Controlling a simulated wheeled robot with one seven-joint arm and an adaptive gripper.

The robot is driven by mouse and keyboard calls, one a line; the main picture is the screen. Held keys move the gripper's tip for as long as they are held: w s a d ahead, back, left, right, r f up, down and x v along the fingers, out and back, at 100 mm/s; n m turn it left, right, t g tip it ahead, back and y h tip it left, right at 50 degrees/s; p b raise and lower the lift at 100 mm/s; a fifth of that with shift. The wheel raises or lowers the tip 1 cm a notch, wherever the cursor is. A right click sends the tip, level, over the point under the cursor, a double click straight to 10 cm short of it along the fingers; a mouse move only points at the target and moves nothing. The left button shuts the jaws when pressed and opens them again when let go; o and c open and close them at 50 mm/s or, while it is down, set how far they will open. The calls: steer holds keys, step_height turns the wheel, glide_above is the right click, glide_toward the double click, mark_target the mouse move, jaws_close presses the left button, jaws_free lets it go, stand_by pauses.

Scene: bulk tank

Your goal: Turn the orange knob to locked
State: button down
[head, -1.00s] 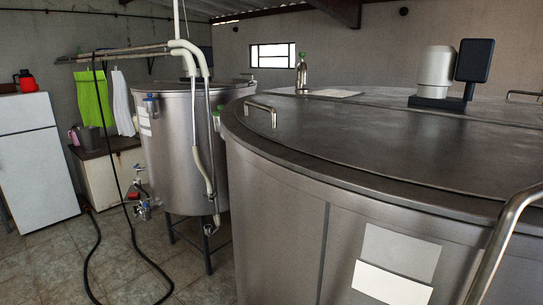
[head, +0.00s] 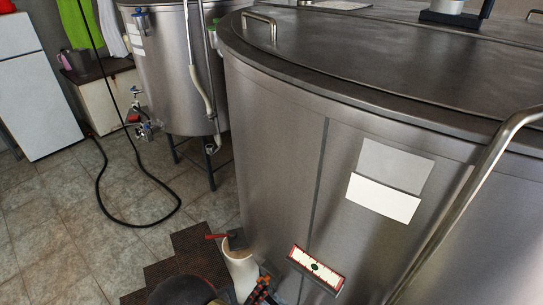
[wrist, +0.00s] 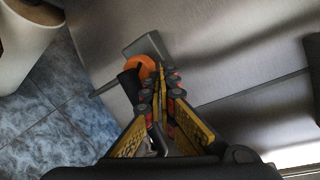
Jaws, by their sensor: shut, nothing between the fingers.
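The orange knob (wrist: 140,66) shows in the wrist view on a grey plate (wrist: 148,46) on the steel tank wall. A dark part lies just below the knob, and my fingers partly cover it. My gripper (wrist: 160,72) is shut, with its yellow and black fingers together and their tips beside the knob's right side. I cannot tell whether they touch it. In the head view my gripper (head: 262,287) is at the bottom, close to the big tank (head: 285,170). I cannot make out the knob there, nor read its setting.
A white pipe (head: 240,270) with a red handle (head: 215,236) stands left of my gripper; a pale pipe (wrist: 22,40) shows in the wrist view. A red-edged white panel (head: 318,268) is on the tank to the right. Tiled floor (head: 60,245) lies open at left.

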steer(key=shift+s+d+f, duration=0.2)
steer(key=shift+s+f, duration=0.05)
steer(key=shift+f, duration=0.1)
stand_by(0.3)
steer(key=shift+s+d+r+p, duration=0.1)
steer(key=shift+d+r+p, duration=0.05)
steer(key=shift+p, duration=0.2)
steer(key=shift+s+d+r, duration=0.1)
steer(key=shift+d+r, duration=0.05)
steer(key=s+a, duration=0.4)
steer(key=shift+s+p, duration=0.25)
steer(key=shift+p, duration=0.15)
